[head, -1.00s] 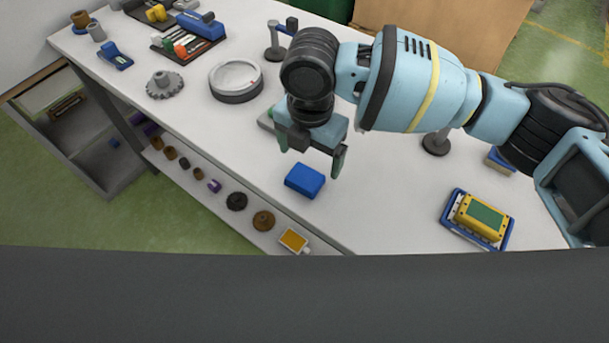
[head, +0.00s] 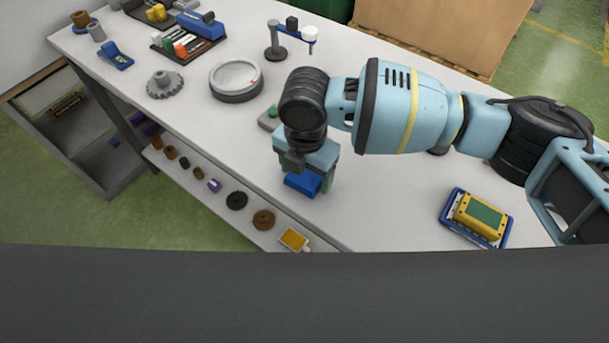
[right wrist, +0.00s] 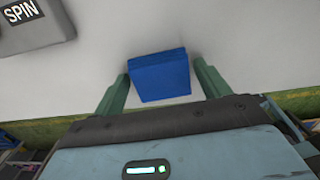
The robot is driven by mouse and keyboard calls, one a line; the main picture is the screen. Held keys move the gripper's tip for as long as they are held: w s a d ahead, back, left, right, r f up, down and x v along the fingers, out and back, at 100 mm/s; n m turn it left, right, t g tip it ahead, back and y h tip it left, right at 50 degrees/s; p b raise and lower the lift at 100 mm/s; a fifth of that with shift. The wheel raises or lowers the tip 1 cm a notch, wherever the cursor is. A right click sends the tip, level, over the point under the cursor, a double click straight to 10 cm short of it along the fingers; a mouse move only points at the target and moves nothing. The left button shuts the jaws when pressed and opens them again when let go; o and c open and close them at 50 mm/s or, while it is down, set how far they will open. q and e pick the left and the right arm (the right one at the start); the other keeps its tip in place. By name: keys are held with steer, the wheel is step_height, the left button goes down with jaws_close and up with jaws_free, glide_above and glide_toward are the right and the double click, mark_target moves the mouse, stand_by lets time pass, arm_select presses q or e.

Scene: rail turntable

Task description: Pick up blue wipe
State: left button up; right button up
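The blue wipe (head: 303,183) is a small blue block lying on the white table near its front edge. It also shows in the right wrist view (right wrist: 160,76). My right gripper (head: 308,178) is down over it, and its palm hides part of the wipe in the head view. In the right wrist view the two green fingers (right wrist: 160,80) stand open on either side of the wipe, with a narrow gap at each side. My left gripper is in neither view.
A grey SPIN box (right wrist: 35,25) sits beyond the wipe. A round grey turntable (head: 236,82) and a gear (head: 164,85) are to the left. A blue tray with a yellow-green block (head: 480,216) is at the right. A shelf with small parts (head: 236,200) runs below the front edge.

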mark_target(305, 176)
steer(key=c, duration=0.7)
steer(key=shift+r, duration=0.1)
steer(key=shift+r, duration=0.35)
steer(key=r, duration=0.3)
steer(key=shift+s, duration=0.3)
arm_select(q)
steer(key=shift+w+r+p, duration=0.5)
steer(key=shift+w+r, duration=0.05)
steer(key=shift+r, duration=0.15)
arm_select(e)
steer(key=shift+s+d+r, duration=0.2)
steer(key=shift+s+d, duration=0.2)
steer(key=shift+s, duration=2.15)
steer(key=shift+s+d+r, duration=0.2)
steer(key=shift+s+d, duration=0.2)
steer(key=shift+s, duration=2.15)
steer(key=shift+s+d+r, duration=0.2)
steer(key=shift+s+d, duration=0.2)
steer(key=shift+s, duration=2.15)
